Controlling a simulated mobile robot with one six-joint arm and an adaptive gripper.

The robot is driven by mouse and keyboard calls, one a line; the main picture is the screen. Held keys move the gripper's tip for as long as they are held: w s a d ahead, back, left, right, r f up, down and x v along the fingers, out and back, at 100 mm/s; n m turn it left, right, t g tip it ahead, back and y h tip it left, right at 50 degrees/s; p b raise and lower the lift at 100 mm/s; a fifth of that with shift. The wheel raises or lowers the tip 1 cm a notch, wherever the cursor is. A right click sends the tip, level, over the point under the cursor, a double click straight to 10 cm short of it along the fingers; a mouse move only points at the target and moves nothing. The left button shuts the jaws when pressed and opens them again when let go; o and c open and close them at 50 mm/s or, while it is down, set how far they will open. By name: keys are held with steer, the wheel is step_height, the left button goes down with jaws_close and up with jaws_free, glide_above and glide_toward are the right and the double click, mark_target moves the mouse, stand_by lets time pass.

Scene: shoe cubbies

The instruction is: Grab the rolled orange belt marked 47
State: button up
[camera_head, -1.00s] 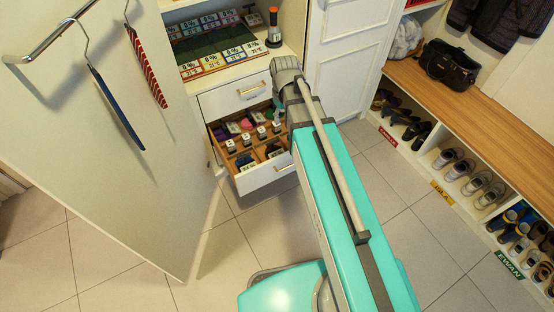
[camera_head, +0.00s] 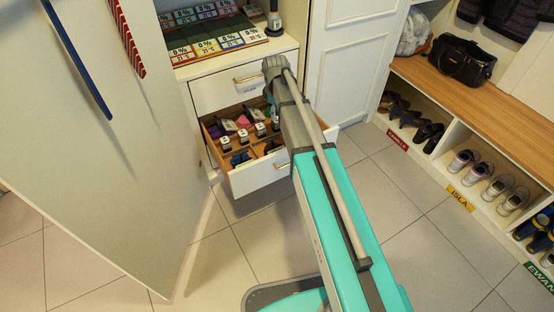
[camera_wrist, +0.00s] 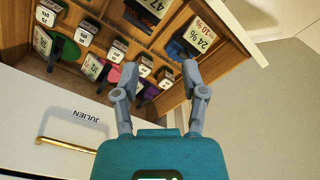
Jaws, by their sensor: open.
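The open drawer (camera_head: 262,178) of the white cabinet holds rolled items in wooden compartments with number cards; the drawer also shows in the wrist view (camera_wrist: 170,98). In the head view my arm hides part of the drawer's right side.
Above the drawer is a closed drawer (camera_head: 225,92) and a shelf with number cards (camera_head: 230,42). A tall panel (camera_head: 110,150) with hanging ties stands at left. A bench (camera_head: 480,92) with shoe cubbies is at right.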

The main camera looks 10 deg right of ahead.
mark_target(272, 140)
steer(key=w+f+n+b, duration=0.2)
steer(key=w+f+b, duration=0.3)
steer(key=f, duration=0.3)
steer(key=shift+w+n+b, duration=0.4)
steer(key=shift+b, duration=0.25)
step_height(272, 140, down, 8)
steer(key=b, duration=0.8)
steer(key=shift+f+b, duration=0.25)
steer(key=shift+b, duration=0.05)
steer(key=shift+w+a+f+b, duration=0.1)
steer(key=shift+f+b, duration=1.2)
steer(key=shift+a+f+b, duration=0.1)
steer(key=shift+f+b, duration=1.2)
steer(key=shift+c, duration=0.2)
jaws_close()
